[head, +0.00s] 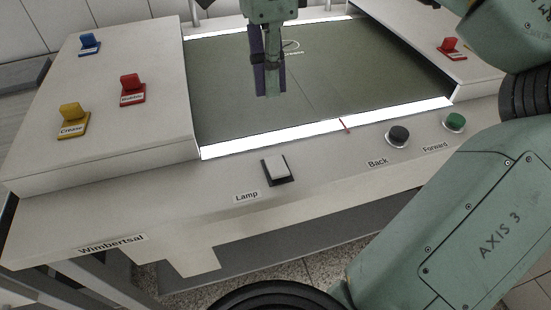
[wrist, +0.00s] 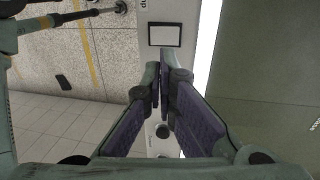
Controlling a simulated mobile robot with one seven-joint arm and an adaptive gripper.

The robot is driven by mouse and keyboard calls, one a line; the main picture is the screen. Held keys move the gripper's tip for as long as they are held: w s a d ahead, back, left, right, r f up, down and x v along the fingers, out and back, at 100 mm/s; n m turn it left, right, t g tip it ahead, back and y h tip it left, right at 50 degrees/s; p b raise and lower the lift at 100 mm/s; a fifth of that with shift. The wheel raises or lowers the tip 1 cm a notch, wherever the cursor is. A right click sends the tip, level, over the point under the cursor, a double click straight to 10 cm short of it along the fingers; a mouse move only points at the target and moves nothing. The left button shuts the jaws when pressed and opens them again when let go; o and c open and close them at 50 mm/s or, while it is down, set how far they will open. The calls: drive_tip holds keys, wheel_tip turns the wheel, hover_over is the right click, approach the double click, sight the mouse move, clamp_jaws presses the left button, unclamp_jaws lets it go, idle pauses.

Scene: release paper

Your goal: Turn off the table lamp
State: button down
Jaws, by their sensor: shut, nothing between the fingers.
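The lamp switch (head: 276,169) is a white rocker in a black frame on the front panel, beside the label "Lamp" (head: 246,196). It also shows in the wrist view (wrist: 165,35) near the top, ahead of the fingers. White strips are lit along the front (head: 330,128) and back edges of the green table surface (head: 330,75). My gripper (head: 270,94) is over the green surface in the head view, behind the switch and apart from it. In the wrist view its purple-padded fingers (wrist: 163,75) meet at the tips, with nothing between them.
A black "Back" button (head: 397,136) and a green "Forward" button (head: 454,122) sit to the right on the front panel. Yellow (head: 72,119), red (head: 132,89) and blue (head: 89,44) switches stand on the raised left cover. Another red switch (head: 450,46) is on the right cover.

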sight(276, 168)
drive_tip(key=shift+f, duration=0.15)
drive_tip(key=f, duration=0.4)
drive_tip(key=s+f+p, duration=0.1)
drive_tip(key=f, duration=0.4)
drive_tip(key=s+f, duration=0.1)
drive_tip(key=f, duration=0.3)
drive_tip(key=shift+d+f, duration=0.3)
drive_tip(key=shift+d, duration=0.05)
drive_tip(key=shift+f, duration=0.1)
